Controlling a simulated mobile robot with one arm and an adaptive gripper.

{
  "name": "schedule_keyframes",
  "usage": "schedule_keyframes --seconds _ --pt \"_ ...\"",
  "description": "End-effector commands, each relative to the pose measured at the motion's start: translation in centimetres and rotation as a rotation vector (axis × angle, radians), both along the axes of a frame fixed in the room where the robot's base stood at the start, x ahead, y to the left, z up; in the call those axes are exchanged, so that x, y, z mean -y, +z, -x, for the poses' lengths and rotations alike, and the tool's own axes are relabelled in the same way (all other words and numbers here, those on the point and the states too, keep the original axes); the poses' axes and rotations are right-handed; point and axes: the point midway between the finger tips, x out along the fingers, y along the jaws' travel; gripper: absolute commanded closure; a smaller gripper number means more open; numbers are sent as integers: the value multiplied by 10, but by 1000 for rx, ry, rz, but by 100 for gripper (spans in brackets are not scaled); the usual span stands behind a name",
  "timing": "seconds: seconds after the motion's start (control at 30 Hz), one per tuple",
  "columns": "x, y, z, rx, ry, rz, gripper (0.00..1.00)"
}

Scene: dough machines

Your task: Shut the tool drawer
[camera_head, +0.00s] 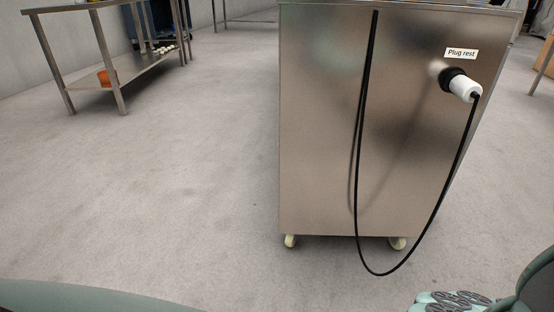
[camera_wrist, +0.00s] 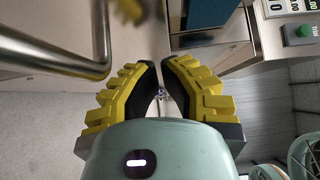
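My gripper (camera_wrist: 160,68) shows in the wrist view, with yellow ribbed fingers and black pads. Its fingertips are close together, with only a thin gap and nothing visibly held. They are in front of a brushed steel surface (camera_wrist: 140,50). A thick bent steel handle bar (camera_wrist: 45,52) is on the left of the wrist view, apart from the fingers. I cannot tell whether this bar and surface belong to the tool drawer. No drawer can be made out in the head view, and my gripper does not show there.
A steel cabinet (camera_head: 320,130) on casters stands ahead in the head view. A plug with a looping black cable (camera_head: 360,235) hangs on it. A steel table (camera_head: 130,78) is at the back left. Floor (camera_head: 150,190) is clear on the left. A green button (camera_wrist: 304,31) is at the wrist view's top right.

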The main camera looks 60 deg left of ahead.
Motion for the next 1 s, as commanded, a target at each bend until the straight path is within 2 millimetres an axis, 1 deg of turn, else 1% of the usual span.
schedule_keyframes --seconds 0.03,0.2,0.57,0.67,0.8,1.0 --pt "3 -1 -2 0 -2 1 100" --pt "9 -1 -6 -1 -2 -1 100" --pt "9 0 -8 -2 0 -1 100" --pt "13 0 -12 -2 1 -1 100" --pt "24 1 -20 0 -1 0 100" --pt "30 0 -26 -2 1 -1 100"
